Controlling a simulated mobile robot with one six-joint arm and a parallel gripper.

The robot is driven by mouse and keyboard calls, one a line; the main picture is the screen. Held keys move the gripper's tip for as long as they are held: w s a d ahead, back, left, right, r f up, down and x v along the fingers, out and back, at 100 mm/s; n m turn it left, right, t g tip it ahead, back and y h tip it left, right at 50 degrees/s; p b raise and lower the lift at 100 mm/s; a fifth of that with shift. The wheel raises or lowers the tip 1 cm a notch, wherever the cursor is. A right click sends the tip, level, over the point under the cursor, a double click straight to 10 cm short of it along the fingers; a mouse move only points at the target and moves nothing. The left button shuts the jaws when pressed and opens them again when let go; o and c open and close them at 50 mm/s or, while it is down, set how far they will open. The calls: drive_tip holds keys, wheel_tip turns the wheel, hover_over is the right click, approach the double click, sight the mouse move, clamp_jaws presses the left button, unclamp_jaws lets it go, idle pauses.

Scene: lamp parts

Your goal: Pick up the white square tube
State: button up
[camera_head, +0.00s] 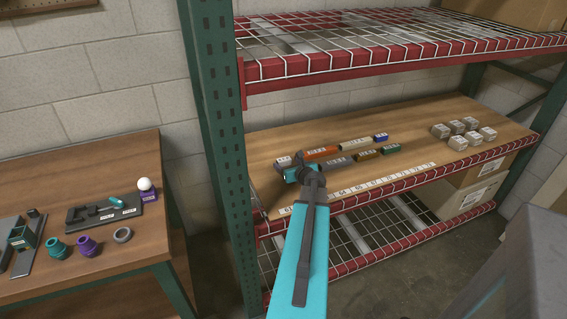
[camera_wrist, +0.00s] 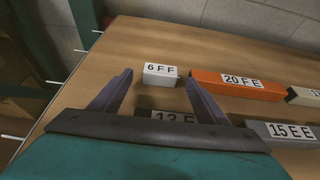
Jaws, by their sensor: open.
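Another labelled part (camera_wrist: 175,116) lies between the fingers, mostly hidden by my gripper's body. A longer cream tube (camera_head: 355,144) lies farther right in the back row.
An orange tube (camera_wrist: 238,84) lies just right of the white one, a grey tube (camera_wrist: 290,132) nearer. Blue (camera_head: 381,138), brown (camera_head: 367,155) and green (camera_head: 391,149) tubes are farther right. The upper wire shelf (camera_head: 400,40) overhangs. A green post (camera_head: 215,110) stands left.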

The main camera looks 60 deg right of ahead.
sight(285, 162)
drive_tip(key=shift+x, duration=1.8)
drive_tip(key=shift+a, duration=0.1)
drive_tip(key=c, duration=1.1)
drive_tip(key=shift+c, duration=0.2)
drive_tip(key=shift+r, duration=0.1)
